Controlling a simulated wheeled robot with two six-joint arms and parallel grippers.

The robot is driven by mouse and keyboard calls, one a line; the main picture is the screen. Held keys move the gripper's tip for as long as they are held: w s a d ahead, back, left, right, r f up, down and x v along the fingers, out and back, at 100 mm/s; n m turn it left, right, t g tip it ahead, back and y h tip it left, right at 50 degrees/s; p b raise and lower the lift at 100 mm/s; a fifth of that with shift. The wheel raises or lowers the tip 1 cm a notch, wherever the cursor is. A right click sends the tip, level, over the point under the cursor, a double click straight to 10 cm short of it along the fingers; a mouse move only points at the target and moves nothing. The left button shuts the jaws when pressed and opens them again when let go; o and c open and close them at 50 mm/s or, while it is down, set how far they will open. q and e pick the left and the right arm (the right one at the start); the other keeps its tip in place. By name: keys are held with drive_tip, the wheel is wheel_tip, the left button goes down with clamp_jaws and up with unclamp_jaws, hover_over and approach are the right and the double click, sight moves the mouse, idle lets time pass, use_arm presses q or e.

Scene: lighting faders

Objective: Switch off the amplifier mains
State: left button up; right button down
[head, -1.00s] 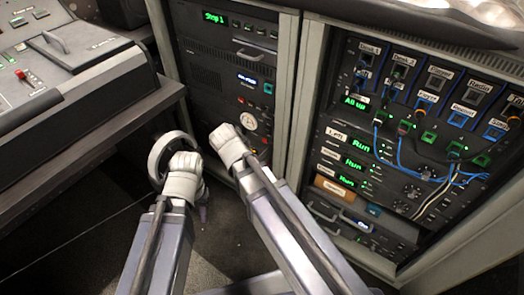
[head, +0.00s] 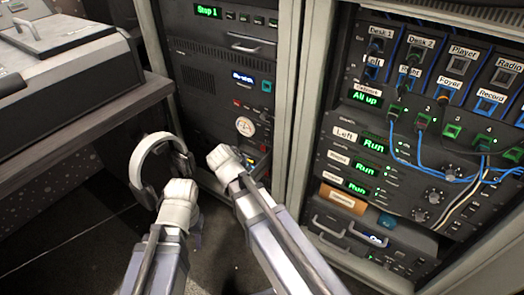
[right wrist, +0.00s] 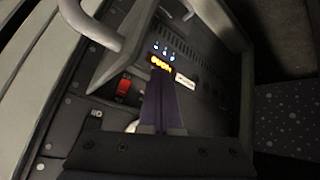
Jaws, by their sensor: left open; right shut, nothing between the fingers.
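Amplifier-like units labelled "Left" and others (head: 368,148) show green "Run" displays in the right rack in the head view. In the right wrist view a red rocker switch (right wrist: 123,90) sits on a dark panel, left of a lit yellow row (right wrist: 160,63); its label is unreadable. My right gripper (right wrist: 160,100) is shut and empty in front of this panel, its fingers right of the rocker; any contact is unclear. In the head view its hand (head: 226,162) is by the left rack's lower part. My left gripper (head: 196,222) is open, low before the left rack, mostly hidden by its wrist.
A mixing desk (head: 70,75) stands at the left, with headphones (head: 150,165) at its side. The left rack (head: 205,75) has a "Stop 1" display. Blue cables (head: 408,155) hang across the right rack. A curved bar handle (right wrist: 90,28) stands out from the panel. Dark floor lies below.

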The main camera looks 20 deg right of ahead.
drive_tip(key=shift+w+d+f+b, duration=0.2)
drive_tip(key=shift+w+d, duration=0.7)
drive_tip(key=shift+d, duration=0.25)
drive_tip(key=shift+w+d+f+b, duration=0.15)
drive_tip(key=shift+w+d, duration=0.75)
drive_tip(key=shift+d, duration=0.25)
drive_tip(key=shift+w+d+f+b, duration=0.2)
drive_tip(key=shift+w+d, duration=0.7)
drive_tip(key=shift+d, duration=0.25)
drive_tip(key=shift+d, duration=0.1)
drive_tip(key=shift+w+d, duration=0.2)
drive_tip(key=shift+w, duration=0.05)
drive_tip(key=shift+w+d, duration=0.15)
drive_tip(key=shift+d, duration=0.1)
drive_tip(key=shift+a, duration=0.15)
idle(0.5)
drive_tip(key=shift+s+a, duration=0.45)
drive_tip(key=shift+s+a+r+p, duration=0.2)
drive_tip(key=shift+s+a, duration=0.55)
drive_tip(key=shift+a, duration=0.25)
drive_tip(key=shift+s+a+r+p, duration=0.1)
drive_tip(key=shift+s+a+r, duration=0.05)
drive_tip(key=shift+s+a, duration=0.7)
